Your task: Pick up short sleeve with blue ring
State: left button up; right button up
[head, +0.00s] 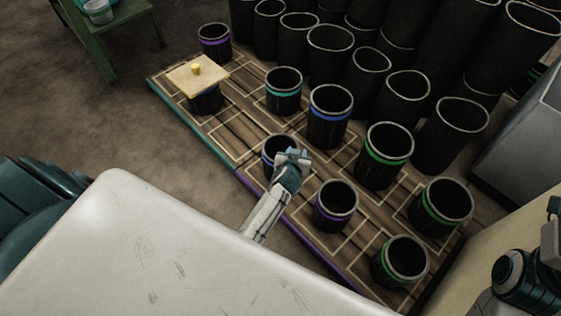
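A short black sleeve with a blue ring (269,153) stands upright on the slatted wooden platform (235,122), near its front edge. My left gripper (292,156) is at the right side of its rim, over part of the opening, and hides that side. Whether the fingers are open or closed on the wall is too small to tell. A taller sleeve with a blue ring (330,108) stands behind it to the right. My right arm shows at the lower right edge; its gripper is out of frame.
A purple-ringed sleeve (335,206) stands close to the right. Green-ringed sleeves (384,155) stand further right, a teal-ringed one (284,91) behind. A knobbed wooden board (198,76) covers another sleeve. Plain black sleeves (331,48) crowd the back. A green stand (105,25) is upper left.

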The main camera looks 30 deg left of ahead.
pick_arm(q)
grip_shut()
dwell(1.4)
